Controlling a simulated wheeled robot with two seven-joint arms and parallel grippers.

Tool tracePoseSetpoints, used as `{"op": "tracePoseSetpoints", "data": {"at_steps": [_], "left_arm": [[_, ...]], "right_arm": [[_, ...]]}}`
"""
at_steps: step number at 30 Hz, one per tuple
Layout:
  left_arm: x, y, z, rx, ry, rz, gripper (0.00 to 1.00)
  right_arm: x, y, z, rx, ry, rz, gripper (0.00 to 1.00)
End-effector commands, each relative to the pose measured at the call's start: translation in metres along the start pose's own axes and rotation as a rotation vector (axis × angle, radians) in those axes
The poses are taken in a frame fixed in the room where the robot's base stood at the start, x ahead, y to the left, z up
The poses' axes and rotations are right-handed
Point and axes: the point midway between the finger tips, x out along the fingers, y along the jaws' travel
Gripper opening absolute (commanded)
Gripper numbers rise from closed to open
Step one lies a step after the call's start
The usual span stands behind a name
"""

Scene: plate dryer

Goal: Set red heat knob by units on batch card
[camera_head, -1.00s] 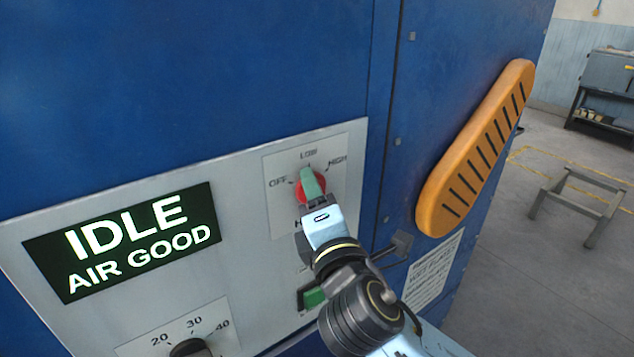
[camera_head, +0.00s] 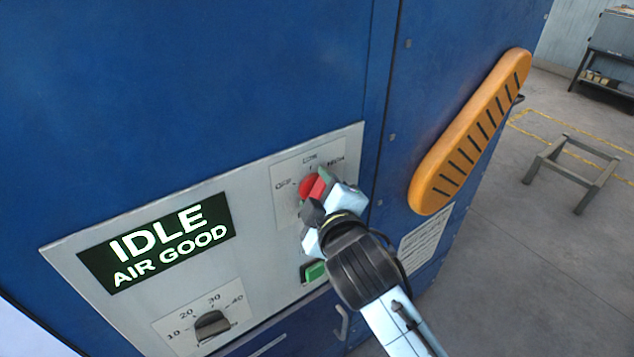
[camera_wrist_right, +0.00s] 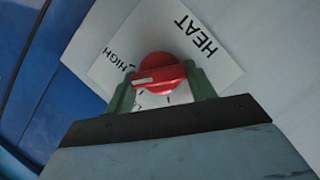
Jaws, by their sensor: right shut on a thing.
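The red heat knob (camera_head: 313,186) sits on a white plate marked OFF, LOW and HIGH on the dryer's panel. My right gripper (camera_head: 318,187) is shut on it. In the right wrist view the red knob (camera_wrist_right: 158,74) is between the two green fingers (camera_wrist_right: 160,88), with a white pointer line on its grip. HEAT and HIGH can be read on the plate there. The line's exact setting is hard to tell because the fingers cover part of the dial. The display (camera_head: 158,243) reads IDLE, AIR GOOD. No batch card can be made out. My left gripper is not in view.
A black dial (camera_head: 212,325) marked 10 to 40 is at the lower left of the panel. A green button (camera_head: 315,272) lies below my right gripper. An orange slotted handle (camera_head: 470,135) is to the right. A low metal stand (camera_head: 573,170) is on the floor.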

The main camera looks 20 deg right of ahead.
Motion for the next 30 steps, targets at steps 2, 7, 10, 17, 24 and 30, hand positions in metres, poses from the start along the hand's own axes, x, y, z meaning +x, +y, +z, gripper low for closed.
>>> {"op": "tracePoseSetpoints", "data": {"at_steps": [2,7,10,17,24,30], "left_arm": [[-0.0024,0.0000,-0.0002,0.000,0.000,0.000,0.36],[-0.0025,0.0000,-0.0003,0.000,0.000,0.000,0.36],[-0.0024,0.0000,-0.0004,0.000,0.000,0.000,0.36],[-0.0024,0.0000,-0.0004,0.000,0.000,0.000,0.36],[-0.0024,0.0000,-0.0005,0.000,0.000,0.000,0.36],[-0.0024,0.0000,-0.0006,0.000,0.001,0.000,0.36]], "right_arm": [[-0.0002,0.0013,-0.0003,0.067,0.000,-0.027,0.32],[0.0000,0.0019,-0.0001,0.198,0.002,-0.080,0.32],[0.0002,0.0025,0.0005,0.262,0.000,-0.107,0.32],[0.0004,0.0028,0.0011,0.371,-0.001,-0.153,0.32],[0.0004,0.0029,0.0010,0.424,0.000,-0.176,0.32],[0.0004,0.0028,0.0011,0.435,0.000,-0.181,0.32]]}}
